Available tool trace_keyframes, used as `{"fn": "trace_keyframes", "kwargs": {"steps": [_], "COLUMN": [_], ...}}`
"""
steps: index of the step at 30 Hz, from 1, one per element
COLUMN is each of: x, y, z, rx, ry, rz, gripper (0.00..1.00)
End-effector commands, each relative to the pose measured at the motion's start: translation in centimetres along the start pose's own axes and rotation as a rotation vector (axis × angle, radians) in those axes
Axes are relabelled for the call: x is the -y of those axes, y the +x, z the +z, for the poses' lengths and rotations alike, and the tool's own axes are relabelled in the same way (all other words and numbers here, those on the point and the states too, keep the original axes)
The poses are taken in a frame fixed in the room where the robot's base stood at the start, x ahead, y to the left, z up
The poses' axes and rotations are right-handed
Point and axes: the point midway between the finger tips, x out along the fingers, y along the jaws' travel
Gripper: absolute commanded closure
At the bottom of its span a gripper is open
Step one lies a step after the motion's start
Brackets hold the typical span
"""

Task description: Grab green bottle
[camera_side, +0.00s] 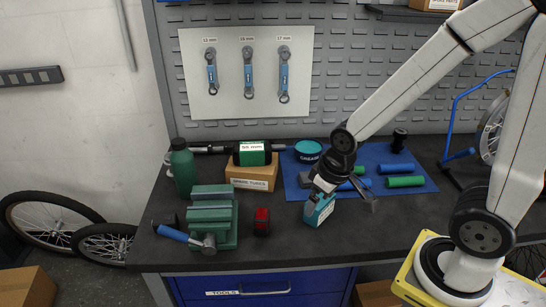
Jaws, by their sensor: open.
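The green bottle (183,168) stands upright with a dark cap at the back left of the bench, left of a small cardboard box. My gripper (342,192) is open, low over the front edge of the blue mat, well to the right of the bottle. A teal and white carton (319,210) is just below and left of the gripper. The gripper partly hides it, and I cannot tell whether they touch. Nothing hides the bottle's upper part.
A red item (261,221), a teal tin (308,150) and green and blue rolls are nearby.

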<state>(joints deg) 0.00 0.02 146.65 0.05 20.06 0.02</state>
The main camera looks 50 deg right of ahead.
Motion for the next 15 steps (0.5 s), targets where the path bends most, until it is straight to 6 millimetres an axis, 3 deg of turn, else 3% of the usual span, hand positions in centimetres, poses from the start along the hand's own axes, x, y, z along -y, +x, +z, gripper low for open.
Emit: {"fn": "trace_keyframes", "kwargs": {"steps": [8, 15], "x": [0.3, 1.5], "y": [0.4, 1.4], "z": [-1.6, -5.9], "rx": [0.017, 0.069], "ry": [0.146, 0.515], "rz": [-0.032, -0.130], "gripper": [0.01, 0.01]}}
